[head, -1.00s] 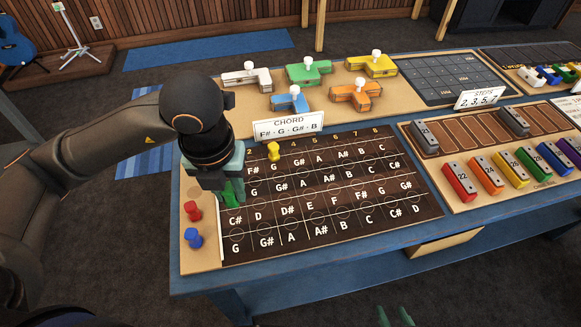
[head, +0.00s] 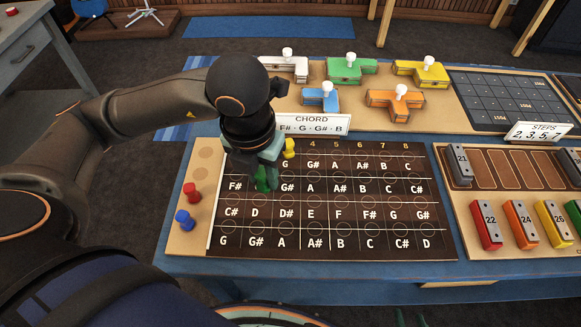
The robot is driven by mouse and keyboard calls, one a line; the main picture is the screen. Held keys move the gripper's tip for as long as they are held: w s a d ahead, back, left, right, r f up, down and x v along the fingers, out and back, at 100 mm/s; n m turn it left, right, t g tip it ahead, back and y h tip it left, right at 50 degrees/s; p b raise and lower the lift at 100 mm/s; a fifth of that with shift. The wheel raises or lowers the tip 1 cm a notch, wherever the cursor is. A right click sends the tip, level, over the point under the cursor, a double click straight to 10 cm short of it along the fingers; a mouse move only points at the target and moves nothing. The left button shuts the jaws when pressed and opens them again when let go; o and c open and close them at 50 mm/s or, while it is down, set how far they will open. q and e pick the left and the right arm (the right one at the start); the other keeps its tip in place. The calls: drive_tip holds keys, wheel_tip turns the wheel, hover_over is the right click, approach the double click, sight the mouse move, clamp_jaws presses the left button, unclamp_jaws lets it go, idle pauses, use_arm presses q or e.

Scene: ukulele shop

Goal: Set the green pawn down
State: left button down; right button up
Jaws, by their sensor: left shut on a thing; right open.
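My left gripper (head: 264,166) is shut on the green pawn (head: 264,182). It holds the pawn upright over the dark fretboard grid (head: 330,251), at the second row between the F# and G# cells. I cannot tell whether the pawn's base touches the board. The yellow pawn (head: 289,147) stands in the top row, just right of the gripper. The red pawn (head: 191,193) and the blue pawn (head: 184,219) stand on the wooden strip left of the grid. My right gripper (head: 412,317) is open and shows only its tips at the bottom edge.
The CHORD card (head: 312,124) reads F#, G, G#, B and stands behind the grid. Coloured blocks with white knobs, such as the orange one (head: 395,103), lie behind it. A tray of numbered bars (head: 487,225) is at the right. The grid's front rows are clear.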

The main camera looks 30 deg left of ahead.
use_arm(q)
drive_tip(key=w+f, duration=0.3)
drive_tip(key=w, duration=0.3)
hover_over(288, 174)
drive_tip(key=s, duration=0.1)
wheel_tip(288, 174, down, 5)
drive_tip(key=shift+s+d+r, duration=0.15)
drive_tip(key=shift+w+f, duration=0.35)
drive_tip(key=shift+f, duration=0.1)
drive_tip(key=shift+f+p, duration=0.45)
drive_tip(key=shift+f, duration=1.1)
drive_tip(key=shift+f, duration=0.2)
drive_tip(key=c, duration=0.6)
unclamp_jaws()
drive_tip(key=shift+r, duration=0.15)
